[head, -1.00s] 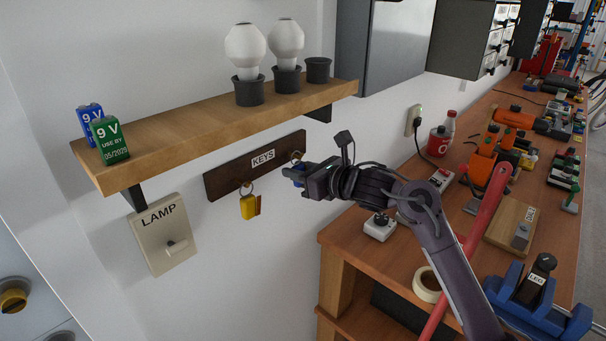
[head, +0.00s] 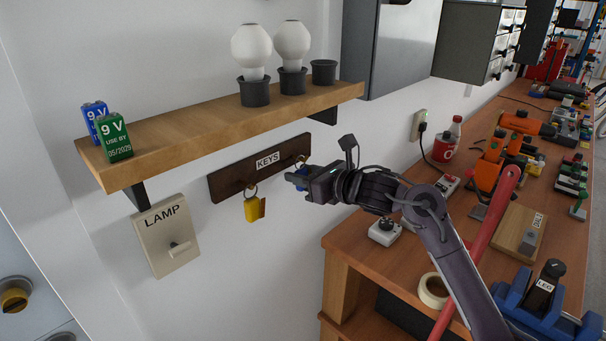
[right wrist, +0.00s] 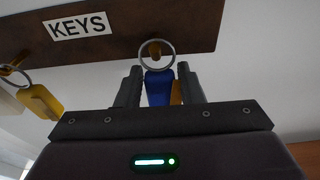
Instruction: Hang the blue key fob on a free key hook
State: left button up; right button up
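The blue key fob (right wrist: 158,88) is at the right end of the dark key rack (right wrist: 205,22), below its ring (right wrist: 146,57). In the right wrist view the ring appears to be around the right-hand hook (right wrist: 155,46). My right gripper (right wrist: 161,88) has its fingers on either side of the fob, with narrow gaps showing, so it looks slightly open. An orange piece shows beside the fob. A yellow fob (head: 254,209) hangs from the left hook. My left gripper is not in view.
A wooden shelf (head: 200,122) with two bulbs and two batteries is above the rack. A lamp switch plate (head: 158,255) is to the left. The cluttered workbench (head: 345,240) lies to the right, below my right arm. The wall below the rack is clear.

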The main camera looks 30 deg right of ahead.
jog(key=o, duration=0.3)
